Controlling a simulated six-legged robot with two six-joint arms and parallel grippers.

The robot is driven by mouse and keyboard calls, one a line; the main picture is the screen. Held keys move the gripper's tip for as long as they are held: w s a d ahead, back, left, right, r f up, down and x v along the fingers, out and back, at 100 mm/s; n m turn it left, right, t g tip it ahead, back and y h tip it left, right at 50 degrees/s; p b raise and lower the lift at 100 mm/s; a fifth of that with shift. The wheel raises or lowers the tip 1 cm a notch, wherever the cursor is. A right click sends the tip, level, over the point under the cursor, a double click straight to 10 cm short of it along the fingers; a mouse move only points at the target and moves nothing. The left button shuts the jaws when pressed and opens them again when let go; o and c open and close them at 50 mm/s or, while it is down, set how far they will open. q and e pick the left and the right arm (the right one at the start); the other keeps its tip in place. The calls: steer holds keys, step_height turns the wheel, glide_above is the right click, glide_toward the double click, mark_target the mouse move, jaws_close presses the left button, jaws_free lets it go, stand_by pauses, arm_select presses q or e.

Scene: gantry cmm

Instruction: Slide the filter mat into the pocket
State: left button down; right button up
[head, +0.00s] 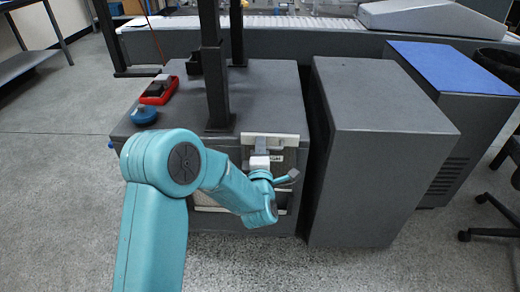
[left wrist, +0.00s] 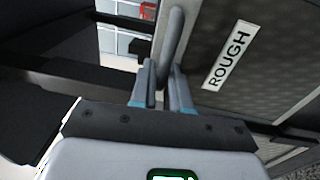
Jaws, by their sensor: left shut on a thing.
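The filter mat (left wrist: 205,60) is a dark, mesh-like panel with a white label reading ROUGH in the left wrist view. A grey handle-like bar (left wrist: 174,32) stands beside the label. My left gripper (left wrist: 163,82) is shut on this bar. In the head view my left gripper (head: 261,150) is at the front of the dark grey cabinet, where the end of the mat's label (head: 277,160) shows. A pale frame (head: 287,138) is at the cabinet's upper front edge. My arm hides much of that front, and I cannot make out the pocket clearly. My right gripper is out of view.
A tall grey cabinet (head: 375,95) stands close on the right. Speckled floor (head: 60,190) is open at left.

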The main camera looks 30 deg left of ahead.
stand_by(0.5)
arm_select(q)
steer(key=shift+b, duration=0.5)
steer(key=shift+f, duration=0.1)
steer(key=shift+f+b, duration=1.1)
steer(key=shift+b, duration=0.35)
steer(key=shift+s+b, duration=0.15)
steer(key=shift+b, duration=0.35)
